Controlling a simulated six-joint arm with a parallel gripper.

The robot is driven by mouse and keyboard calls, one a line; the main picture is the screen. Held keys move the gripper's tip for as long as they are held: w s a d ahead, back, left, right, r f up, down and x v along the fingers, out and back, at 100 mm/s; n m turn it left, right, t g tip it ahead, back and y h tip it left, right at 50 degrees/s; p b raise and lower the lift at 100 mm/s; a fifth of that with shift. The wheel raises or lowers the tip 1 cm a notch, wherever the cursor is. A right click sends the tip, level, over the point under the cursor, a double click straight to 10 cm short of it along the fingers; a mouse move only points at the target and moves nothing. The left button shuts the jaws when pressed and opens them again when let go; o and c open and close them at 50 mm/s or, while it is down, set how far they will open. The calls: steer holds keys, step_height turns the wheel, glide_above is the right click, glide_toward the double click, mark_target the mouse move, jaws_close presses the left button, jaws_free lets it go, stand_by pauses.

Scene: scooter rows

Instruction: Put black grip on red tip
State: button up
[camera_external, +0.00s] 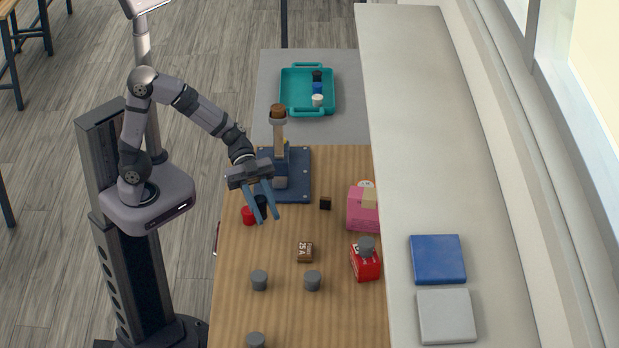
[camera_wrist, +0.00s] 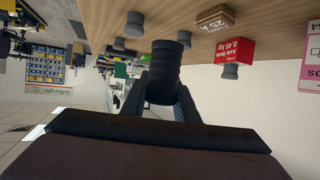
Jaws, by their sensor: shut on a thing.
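My gripper (camera_external: 267,210) is shut on the black grip (camera_wrist: 163,72), a ribbed dark cylinder that stands out between the fingers in the wrist view. In the external view the grip (camera_external: 261,202) is a small dark shape between the fingers, over the left part of the wooden table. A small red piece (camera_external: 248,215) shows just left of the fingers, partly hidden; I cannot tell whether it is the red tip. Behind the gripper, a dark blue base (camera_external: 302,178) carries a tan upright post (camera_external: 279,140) with a grey collar and brown top. No red tip is clear on it.
A teal tray (camera_external: 296,105) holds black, blue and white pieces at the back. Several grey cylinders (camera_external: 312,280) stand on the table (camera_external: 285,315).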

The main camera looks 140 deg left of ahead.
steer(key=shift+s+a+r+p, duration=0.25)
steer(key=shift+a+r+p, duration=0.15)
steer(key=shift+p, duration=0.25)
step_height(320, 180, up, 4)
steer(key=m+g+h+p, duration=0.1)
steer(key=m+h+p, duration=0.2)
steer(key=p, duration=1.4)
glide_above(249, 216)
steer(key=w, duration=0.1)
steer(key=shift+w+d, duration=0.15)
steer(key=shift+d, duration=0.2)
steer(key=shift+f+p, duration=0.6)
steer(key=shift+f, duration=2.3)
steer(key=shift+f+p, duration=0.45)
steer(key=shift+f, duration=1.6)
steer(key=shift+f, duration=0.1)
